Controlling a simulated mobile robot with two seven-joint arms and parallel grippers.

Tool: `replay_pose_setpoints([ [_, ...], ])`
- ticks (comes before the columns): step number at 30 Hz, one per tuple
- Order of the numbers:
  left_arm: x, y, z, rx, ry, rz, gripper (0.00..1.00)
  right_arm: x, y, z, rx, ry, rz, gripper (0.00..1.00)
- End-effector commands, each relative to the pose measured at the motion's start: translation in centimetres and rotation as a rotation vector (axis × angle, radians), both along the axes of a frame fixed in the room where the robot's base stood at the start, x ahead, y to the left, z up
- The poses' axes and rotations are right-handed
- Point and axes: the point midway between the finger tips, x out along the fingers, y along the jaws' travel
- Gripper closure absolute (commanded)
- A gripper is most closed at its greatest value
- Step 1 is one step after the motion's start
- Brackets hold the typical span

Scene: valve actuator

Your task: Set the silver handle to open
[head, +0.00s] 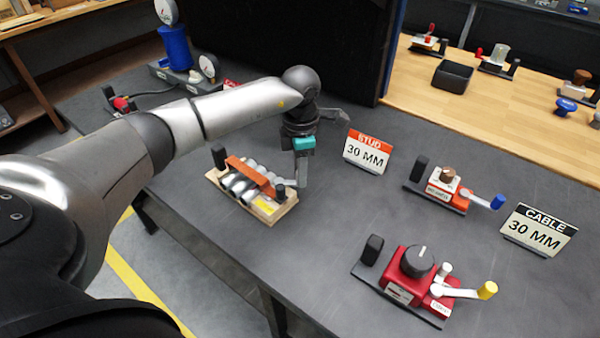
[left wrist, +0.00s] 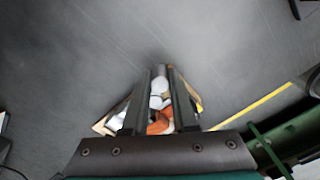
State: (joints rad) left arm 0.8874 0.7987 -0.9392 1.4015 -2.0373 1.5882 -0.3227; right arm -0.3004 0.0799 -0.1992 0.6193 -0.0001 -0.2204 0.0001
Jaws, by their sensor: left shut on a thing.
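A valve unit on a wooden base (head: 265,215) stands on the dark table, left of centre in the head view. It has silver cylinders (head: 238,187) and an orange bar (head: 252,175) over them. My left gripper (head: 302,182) points down at its right end. In the left wrist view the fingers (left wrist: 160,74) are shut on a pale silver piece (left wrist: 160,86), apparently the silver handle. The orange part also shows behind it (left wrist: 158,125). The fingers hide much of the handle, so its exact angle cannot be told. My right gripper is not in view.
An orange unit with a blue-tipped lever (head: 448,190), a red unit with a yellow-tipped lever (head: 415,280) and a CABLE sign (head: 538,231) stand farther right. The table between is clear.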

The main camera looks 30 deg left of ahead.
Motion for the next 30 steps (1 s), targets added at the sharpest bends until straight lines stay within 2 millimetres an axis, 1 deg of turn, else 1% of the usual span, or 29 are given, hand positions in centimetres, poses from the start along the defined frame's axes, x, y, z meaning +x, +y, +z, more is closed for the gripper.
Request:
replay_pose_setpoints([
  [11, 1.3, 1.1, 0.1, 0.0, 0.0, 0.345, 1.0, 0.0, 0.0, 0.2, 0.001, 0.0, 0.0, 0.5],
  [21, 2.1, 2.5, 0.2, 0.001, -0.001, 0.659, 1.0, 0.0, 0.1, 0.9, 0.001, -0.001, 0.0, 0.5],
  [30, 2.4, 3.5, 0.2, 0.0, -0.001, 0.87, 1.0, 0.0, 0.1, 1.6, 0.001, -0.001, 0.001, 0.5],
])
